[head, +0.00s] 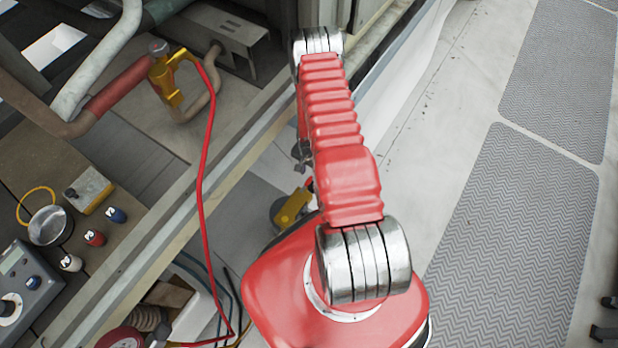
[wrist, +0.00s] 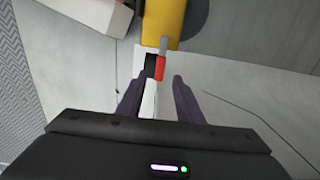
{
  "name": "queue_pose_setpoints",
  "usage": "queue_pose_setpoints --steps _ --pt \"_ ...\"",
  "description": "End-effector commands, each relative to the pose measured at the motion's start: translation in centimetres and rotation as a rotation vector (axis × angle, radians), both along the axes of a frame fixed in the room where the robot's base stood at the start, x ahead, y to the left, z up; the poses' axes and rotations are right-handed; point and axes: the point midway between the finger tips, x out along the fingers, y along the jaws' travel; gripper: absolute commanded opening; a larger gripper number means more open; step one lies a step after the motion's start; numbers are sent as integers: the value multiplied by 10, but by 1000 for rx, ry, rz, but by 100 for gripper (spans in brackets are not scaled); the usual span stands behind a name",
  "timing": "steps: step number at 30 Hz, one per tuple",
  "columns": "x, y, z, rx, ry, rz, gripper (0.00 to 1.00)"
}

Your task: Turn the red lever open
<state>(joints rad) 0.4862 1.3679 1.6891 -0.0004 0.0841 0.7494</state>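The red lever (wrist: 159,68) shows in the wrist view as a short red piece, with a grey stem and a black part beside it. It sits below a yellow body (wrist: 162,22). My gripper (wrist: 157,79) is open, its two dark fingers apart. The red piece appears in line with the gap, around or just beyond the fingertips; I cannot tell whether it touches them. In the head view, a yellow part (head: 291,207) with a small red bit (head: 309,183) shows beside my arm, which hides much of that area and the gripper.
A second yellow fitting (head: 166,82) with a red hose (head: 206,150) is on piping at upper left. A bench (head: 120,215) at left holds a metal cup (head: 50,226) and small coloured items. Grey textured walkway (head: 515,230) at right is mostly clear.

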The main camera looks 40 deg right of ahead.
Motion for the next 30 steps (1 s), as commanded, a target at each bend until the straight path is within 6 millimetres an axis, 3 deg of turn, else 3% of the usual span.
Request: queue_pose_setpoints --steps 13,25,30 --pt "0 0 -45 1 1 1 33" --pt "0 0 -49 0 0 1 33" --pt "0 0 -49 0 0 1 21"
